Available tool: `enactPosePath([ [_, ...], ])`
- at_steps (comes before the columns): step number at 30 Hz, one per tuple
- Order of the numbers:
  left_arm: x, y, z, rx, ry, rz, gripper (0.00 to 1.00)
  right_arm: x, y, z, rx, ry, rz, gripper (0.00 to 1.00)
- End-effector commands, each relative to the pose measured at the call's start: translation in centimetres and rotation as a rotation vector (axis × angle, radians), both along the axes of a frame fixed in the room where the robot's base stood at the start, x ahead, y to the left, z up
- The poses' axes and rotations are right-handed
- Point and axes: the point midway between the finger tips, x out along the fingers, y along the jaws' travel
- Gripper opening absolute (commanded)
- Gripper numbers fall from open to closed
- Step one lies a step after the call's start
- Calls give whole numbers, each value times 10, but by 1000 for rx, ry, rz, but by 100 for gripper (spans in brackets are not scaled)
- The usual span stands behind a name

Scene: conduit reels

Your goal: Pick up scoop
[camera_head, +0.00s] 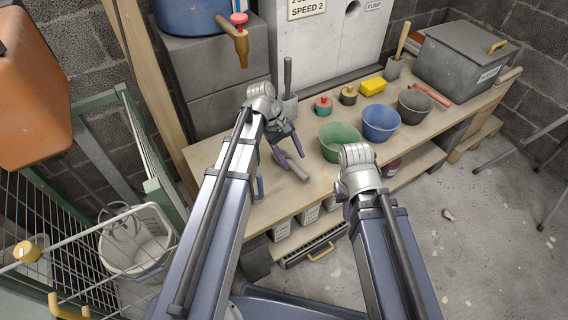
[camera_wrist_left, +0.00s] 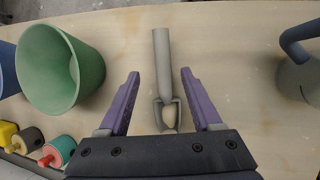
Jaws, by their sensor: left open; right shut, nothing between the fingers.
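The scoop (camera_wrist_left: 162,62) is grey, with a straight round handle, and lies on the wooden bench. In the left wrist view its forked or hollow near end surrounds a pale rounded shape, and the gripper body partly hides that end. In the head view its handle (camera_head: 298,170) sticks out beyond my left gripper (camera_head: 289,153). My left gripper is open above the scoop, with one purple finger on each side of it in the left wrist view (camera_wrist_left: 160,92) and a gap to both. My right gripper (camera_head: 347,211) is mostly hidden by its wrist at the bench's front edge.
A green bucket (camera_head: 340,142) stands close to the scoop, with a blue bucket (camera_head: 380,122) and grey bucket (camera_head: 414,106) beyond. A grey item with a blue handle (camera_wrist_left: 298,45) stands on the scoop's other side. The bench (camera_wrist_left: 225,60) is bare around the scoop.

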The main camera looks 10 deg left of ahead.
Motion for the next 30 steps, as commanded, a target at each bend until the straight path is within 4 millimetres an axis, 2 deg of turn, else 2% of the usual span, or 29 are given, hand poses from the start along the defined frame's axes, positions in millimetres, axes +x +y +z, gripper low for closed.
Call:
enactPosePath([
  [5, -2, -3, -13, 0, 0, -1, 66, 0, 0, -12, 0, 0, 0, 0],
  [14, -7, -14, -47, 0, -1, -2, 66, 0, 0, -47, 0, 0, 0, 0],
  [23, -7, -17, -48, 0, 0, -1, 66, 0, 0, -48, 0, 0, 0, 0],
  [30, -7, -17, -48, 0, 0, -1, 40, 0, 0, -48, 0, 0, 0, 0],
])
